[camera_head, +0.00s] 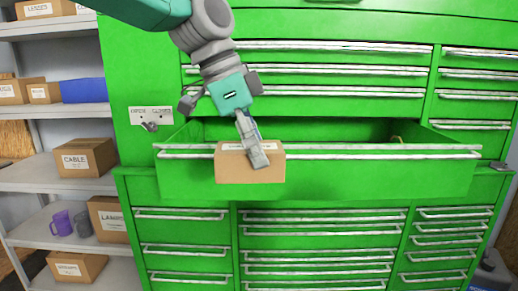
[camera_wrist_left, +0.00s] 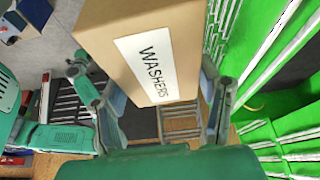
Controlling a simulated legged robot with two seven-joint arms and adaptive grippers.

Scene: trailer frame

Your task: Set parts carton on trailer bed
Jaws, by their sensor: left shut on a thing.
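A brown parts carton (camera_head: 250,170) hangs in front of the open green drawer in the head view. Its white label reads WASHERS in the left wrist view (camera_wrist_left: 150,65). My left gripper (camera_head: 256,152) reaches down from above and is shut on the carton. In the wrist view its fingers (camera_wrist_left: 158,100) stand on either side of the carton, which hides much of what lies behind. I cannot make out the trailer bed for certain in either view. My right gripper is not in view.
A wide drawer (camera_head: 350,178) of the green tool cabinet (camera_head: 160,90) stands pulled out behind the carton. Shelves (camera_head: 45,180) at the left hold several labelled cartons, a blue bin (camera_head: 84,91) and a purple mug (camera_head: 61,223). A dark slatted thing (camera_wrist_left: 68,104) shows low in the wrist view.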

